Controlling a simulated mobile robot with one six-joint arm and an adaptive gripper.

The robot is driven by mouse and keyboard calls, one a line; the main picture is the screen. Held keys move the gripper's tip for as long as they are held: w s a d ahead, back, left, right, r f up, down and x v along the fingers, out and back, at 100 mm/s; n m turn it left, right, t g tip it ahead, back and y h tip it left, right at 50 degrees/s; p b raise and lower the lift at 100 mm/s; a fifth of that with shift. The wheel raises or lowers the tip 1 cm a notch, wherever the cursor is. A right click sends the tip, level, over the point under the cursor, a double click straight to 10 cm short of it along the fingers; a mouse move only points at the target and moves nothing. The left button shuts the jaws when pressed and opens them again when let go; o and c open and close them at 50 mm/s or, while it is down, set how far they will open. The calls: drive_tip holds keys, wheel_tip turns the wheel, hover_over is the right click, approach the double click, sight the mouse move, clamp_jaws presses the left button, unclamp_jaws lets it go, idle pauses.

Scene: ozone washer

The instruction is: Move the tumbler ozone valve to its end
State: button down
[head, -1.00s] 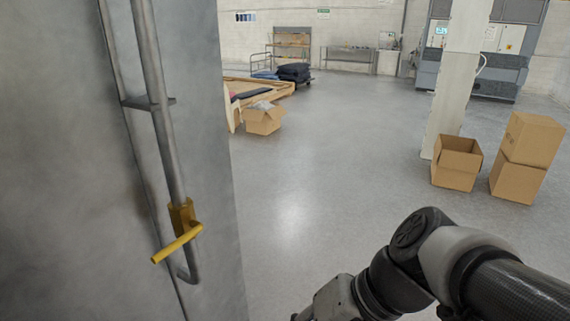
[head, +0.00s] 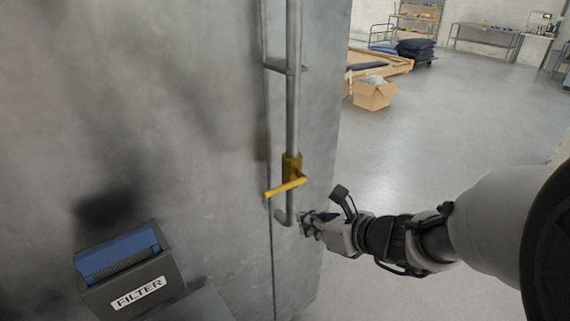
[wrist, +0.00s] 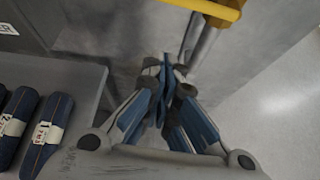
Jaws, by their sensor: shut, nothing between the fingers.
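The ozone valve is a yellow handle (head: 287,187) on a brass-coloured body, set on a grey vertical pipe (head: 293,85) on the metal cabinet's side. In the head view the handle lies across the pipe, tilted slightly, its free end to the left. In the wrist view the yellow handle (wrist: 208,9) crosses the top edge, partly cut off. My gripper (head: 304,219) is shut and empty. It is just below and to the right of the handle, near the pipe's lower bend. In the wrist view its blue-padded fingers (wrist: 167,88) are together, apart from the handle.
A grey metal cabinet (head: 150,120) fills the left. A box marked FILTER (head: 140,290) with a blue top juts out at lower left. In the wrist view, dark rolled bundles (wrist: 45,130) lie on a grey shelf. A cardboard box (head: 374,95) stands on open floor beyond.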

drive_tip(key=b+x, duration=0.2)
drive_tip(key=x, duration=0.6)
drive_tip(key=r, duration=0.2)
drive_tip(key=w+r+p, duration=0.1)
drive_tip(key=r, duration=0.1)
drive_tip(key=shift+a+p, duration=0.1)
drive_tip(key=shift+p, duration=0.2)
drive_tip(key=shift+r+p, duration=0.25)
drive_tip(key=shift+p, duration=0.5)
